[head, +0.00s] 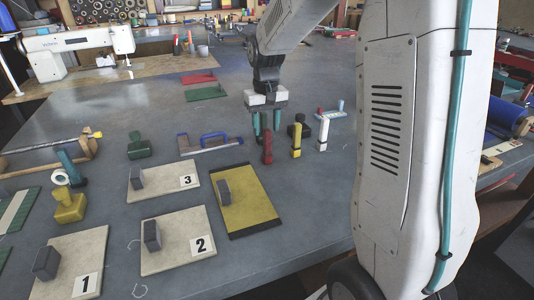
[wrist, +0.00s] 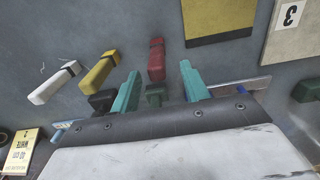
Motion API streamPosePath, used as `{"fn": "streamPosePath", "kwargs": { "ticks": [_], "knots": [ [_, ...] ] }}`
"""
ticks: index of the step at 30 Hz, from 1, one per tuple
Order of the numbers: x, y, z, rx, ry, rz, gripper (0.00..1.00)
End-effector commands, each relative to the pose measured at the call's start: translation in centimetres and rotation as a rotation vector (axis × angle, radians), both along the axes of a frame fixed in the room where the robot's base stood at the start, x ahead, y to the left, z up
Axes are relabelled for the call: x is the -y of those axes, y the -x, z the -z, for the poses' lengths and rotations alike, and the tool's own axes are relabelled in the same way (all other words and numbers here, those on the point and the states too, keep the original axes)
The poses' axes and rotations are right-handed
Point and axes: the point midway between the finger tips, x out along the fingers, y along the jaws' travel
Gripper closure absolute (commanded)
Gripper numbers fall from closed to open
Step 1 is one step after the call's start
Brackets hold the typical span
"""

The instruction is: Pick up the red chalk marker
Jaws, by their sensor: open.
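The red chalk marker (head: 267,147) stands on the grey table in the head view, left of a yellow marker (head: 296,141) and a white marker (head: 323,133). My gripper (head: 267,132) is open behind and above the red marker, its teal fingers pointing down. In the wrist view the red marker (wrist: 156,60), with a dark band, shows between and just beyond the open fingertips (wrist: 158,74). Nothing is held. The yellow marker (wrist: 99,71) and the white marker (wrist: 54,83) lie to the left there. A dark green object (wrist: 154,95) shows between the fingers, partly hidden.
A yellow board (head: 243,205) with a grey block lies in front. Numbered boards (head: 180,252) lie left of it. A blue-handled tool (head: 211,142) lies left of the markers. A dark object (head: 305,129) stands behind the yellow marker. The table behind my gripper is mostly clear.

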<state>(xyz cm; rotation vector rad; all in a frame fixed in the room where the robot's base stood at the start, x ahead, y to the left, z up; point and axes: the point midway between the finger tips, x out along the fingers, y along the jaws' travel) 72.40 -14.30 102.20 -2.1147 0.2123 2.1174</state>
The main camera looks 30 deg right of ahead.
Motion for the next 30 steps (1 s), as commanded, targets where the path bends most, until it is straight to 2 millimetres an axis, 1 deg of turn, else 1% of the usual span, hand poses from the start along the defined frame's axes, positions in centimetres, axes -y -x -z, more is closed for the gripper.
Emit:
{"fn": "streamPosePath", "kwargs": {
  "ticks": [6, 10, 14, 20, 21, 23, 24, 25, 30],
  "knots": [
    [0.4, 0.0, 3.1, -0.003, -0.001, -0.001, 0.55],
    [0.5, -0.1, 4.7, -0.001, 0.000, -0.002, 0.55],
    [0.5, 0.0, 5.4, 0.001, 0.000, -0.001, 0.55],
    [0.5, 0.0, 5.4, 0.001, 0.000, 0.000, 0.55],
    [0.5, 0.0, 5.4, 0.001, 0.000, 0.000, 0.66],
    [0.5, 0.0, 5.4, 0.001, 0.000, 0.000, 0.82],
    [0.5, 0.0, 5.4, 0.001, 0.000, 0.000, 0.94],
    [0.5, 0.0, 5.4, 0.001, 0.000, 0.000, 1.00],
    [0.5, -0.1, 5.4, 0.002, 0.000, 0.000, 1.00]
  ]
}}
